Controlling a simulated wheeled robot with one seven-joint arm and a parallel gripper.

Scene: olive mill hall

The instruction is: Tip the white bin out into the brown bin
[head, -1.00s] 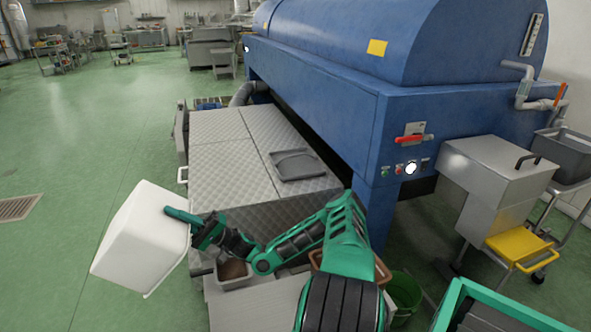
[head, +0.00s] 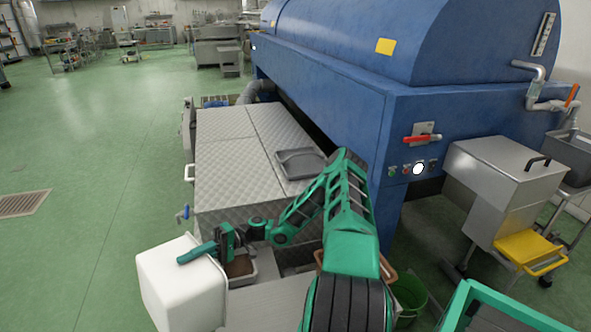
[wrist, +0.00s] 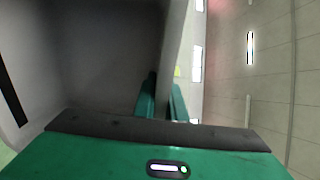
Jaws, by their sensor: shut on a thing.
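The white bin (head: 182,292) is at the lower left of the head view, in the air beside the metal bench. Its closed outer faces are toward the camera. Its inside is hidden in the head view. My gripper (head: 197,253) is shut on the bin's wall near its upper right edge. In the wrist view my fingers (wrist: 162,98) pinch the wall, with the bin's grey shaded side (wrist: 100,55) filling the left. The brown bin (head: 388,272) is low behind my arm. Only parts of its rim show, and its inside is hidden.
A small grey tray with brown contents (head: 243,281) sits just right of the white bin. A grey tray (head: 300,163) lies on the checkered metal bench top (head: 225,150). A green bucket (head: 409,296) stands right of my arm. The blue machine (head: 340,100) blocks behind. Green floor at left is clear.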

